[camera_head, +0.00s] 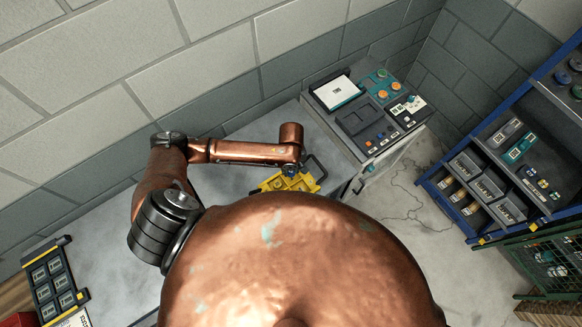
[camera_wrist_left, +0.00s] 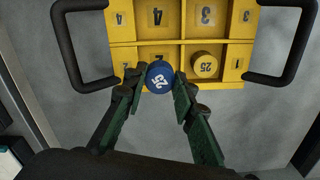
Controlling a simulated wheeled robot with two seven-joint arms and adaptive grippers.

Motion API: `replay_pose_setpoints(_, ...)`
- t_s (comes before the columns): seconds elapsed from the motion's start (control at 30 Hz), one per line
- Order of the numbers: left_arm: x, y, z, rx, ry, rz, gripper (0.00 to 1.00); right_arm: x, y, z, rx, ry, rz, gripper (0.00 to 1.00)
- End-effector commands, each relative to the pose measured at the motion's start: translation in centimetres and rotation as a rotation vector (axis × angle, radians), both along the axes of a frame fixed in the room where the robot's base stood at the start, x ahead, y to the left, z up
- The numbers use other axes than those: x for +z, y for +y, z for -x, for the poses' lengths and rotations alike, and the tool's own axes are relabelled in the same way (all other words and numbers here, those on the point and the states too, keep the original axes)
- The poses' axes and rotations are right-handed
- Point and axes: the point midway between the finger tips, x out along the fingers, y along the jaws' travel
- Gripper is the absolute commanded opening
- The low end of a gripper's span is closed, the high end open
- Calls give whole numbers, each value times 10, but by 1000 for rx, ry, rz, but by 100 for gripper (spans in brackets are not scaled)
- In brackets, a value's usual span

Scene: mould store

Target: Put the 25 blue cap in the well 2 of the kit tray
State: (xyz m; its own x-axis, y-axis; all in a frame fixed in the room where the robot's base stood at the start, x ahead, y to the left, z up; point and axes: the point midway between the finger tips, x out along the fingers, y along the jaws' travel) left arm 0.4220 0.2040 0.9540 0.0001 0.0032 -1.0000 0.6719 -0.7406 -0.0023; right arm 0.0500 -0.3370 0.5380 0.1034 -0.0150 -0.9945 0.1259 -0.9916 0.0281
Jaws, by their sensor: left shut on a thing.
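The yellow kit tray (camera_wrist_left: 175,50) shows at the top of the left wrist view, with black handles at both sides and numbered wells. Its digits appear upside down. The 25 blue cap (camera_wrist_left: 160,77) is between the fingertips of my left gripper (camera_wrist_left: 158,88), which is shut on it. The cap overlaps the tray's near edge in front of the lower left well, well 2 (camera_wrist_left: 142,57). I cannot tell its height. A yellow cap marked 25 (camera_wrist_left: 205,65) sits in the lower right well. In the head view the tray (camera_head: 272,184) is partly hidden by my left arm. My right gripper is not in view.
A grey worktop (camera_head: 110,245) lies under the tray. A control console (camera_head: 365,115) stands to its right. A blue shelf rack (camera_head: 490,180) with bins and a green mesh crate (camera_head: 550,260) are farther right. A dark compartment holder (camera_head: 55,285) is at lower left.

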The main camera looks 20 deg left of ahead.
Motion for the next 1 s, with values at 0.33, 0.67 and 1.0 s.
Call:
replay_pose_setpoints(0.33, -4, 1, 0, 0, -1, -1, 13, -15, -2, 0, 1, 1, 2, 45)
replay_pose_setpoints(0.67, -16, 0, 0, 0, 1, 1, 13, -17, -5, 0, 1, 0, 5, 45)
replay_pose_setpoints(1.0, -26, 0, 0, 1, 0, 0, 13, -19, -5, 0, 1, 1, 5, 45)
